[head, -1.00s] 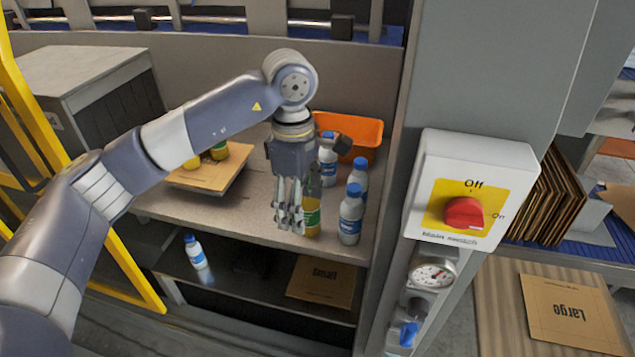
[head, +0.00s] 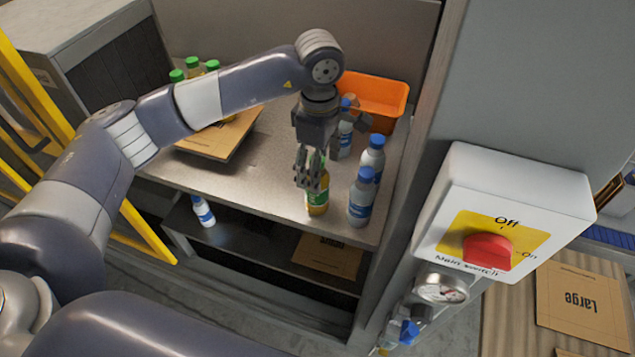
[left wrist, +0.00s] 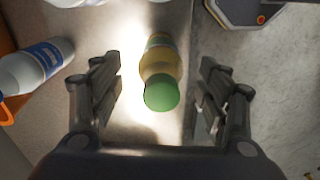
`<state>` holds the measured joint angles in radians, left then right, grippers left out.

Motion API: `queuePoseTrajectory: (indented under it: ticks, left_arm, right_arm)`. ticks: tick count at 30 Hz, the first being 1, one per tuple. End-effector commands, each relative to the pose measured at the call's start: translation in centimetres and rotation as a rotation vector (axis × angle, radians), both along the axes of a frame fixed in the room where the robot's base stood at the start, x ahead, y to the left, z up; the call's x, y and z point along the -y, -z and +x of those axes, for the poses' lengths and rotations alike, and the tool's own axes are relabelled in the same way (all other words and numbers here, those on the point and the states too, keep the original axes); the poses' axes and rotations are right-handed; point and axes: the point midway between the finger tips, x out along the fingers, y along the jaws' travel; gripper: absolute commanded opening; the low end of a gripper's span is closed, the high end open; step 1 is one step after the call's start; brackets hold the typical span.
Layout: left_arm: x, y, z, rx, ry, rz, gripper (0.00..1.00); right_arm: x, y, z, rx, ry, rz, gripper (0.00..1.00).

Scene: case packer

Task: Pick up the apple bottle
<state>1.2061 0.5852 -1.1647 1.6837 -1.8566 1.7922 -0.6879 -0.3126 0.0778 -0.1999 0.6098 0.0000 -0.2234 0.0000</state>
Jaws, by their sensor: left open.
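The apple bottle (head: 317,201), with yellow juice and a green label, stands upright near the front edge of the upper shelf. Its green cap (left wrist: 161,93) shows in the left wrist view, between the fingers and a little ahead of them. My left gripper (head: 312,185) points down over the bottle and hides its top in the head view. In the left wrist view the left gripper (left wrist: 160,98) is open, with its fingers apart on both sides of the cap. My right gripper is not in view.
Blue-capped water bottles (head: 361,197) stand close on the right, with an orange bin (head: 375,97) behind. Several green-capped bottles (head: 177,76) stand by cardboard (head: 222,138) at the left. The lower shelf holds another water bottle (head: 203,212). A switch box (head: 500,220) is at the right.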

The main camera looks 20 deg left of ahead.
Motion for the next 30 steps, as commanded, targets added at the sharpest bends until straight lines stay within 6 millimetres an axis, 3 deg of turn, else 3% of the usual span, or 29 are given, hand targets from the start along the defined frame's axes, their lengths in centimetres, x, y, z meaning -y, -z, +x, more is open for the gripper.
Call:
queuePoseTrajectory:
  ticks: [3, 7, 12, 18, 25, 26, 30]
  left_arm:
    - [-0.3, 1.1, -0.1, -0.006, -0.001, 0.001, 0.69]
    - [-0.3, 3.0, -0.1, -0.006, -0.001, 0.001, 0.69]
    - [-0.3, 4.3, 0.0, -0.003, 0.000, 0.000, 0.69]
    - [-0.3, 4.4, 0.0, -0.001, 0.000, 0.000, 0.69]
    - [-0.3, 4.4, 0.0, -0.001, 0.000, 0.000, 0.17]
    - [-0.3, 4.4, 0.0, -0.001, 0.000, 0.000, 0.13]
    - [-0.3, 4.3, 0.1, 0.000, 0.000, 0.000, 0.13]
  right_arm:
    - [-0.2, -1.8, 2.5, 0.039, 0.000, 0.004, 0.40]
    - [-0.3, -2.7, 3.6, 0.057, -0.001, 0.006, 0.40]
    - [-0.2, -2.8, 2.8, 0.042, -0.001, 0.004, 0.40]
    - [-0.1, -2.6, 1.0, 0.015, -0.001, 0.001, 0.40]
    - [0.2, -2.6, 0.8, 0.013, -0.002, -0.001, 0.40]
    - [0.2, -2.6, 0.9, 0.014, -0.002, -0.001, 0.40]
    - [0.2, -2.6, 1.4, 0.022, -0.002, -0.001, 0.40]
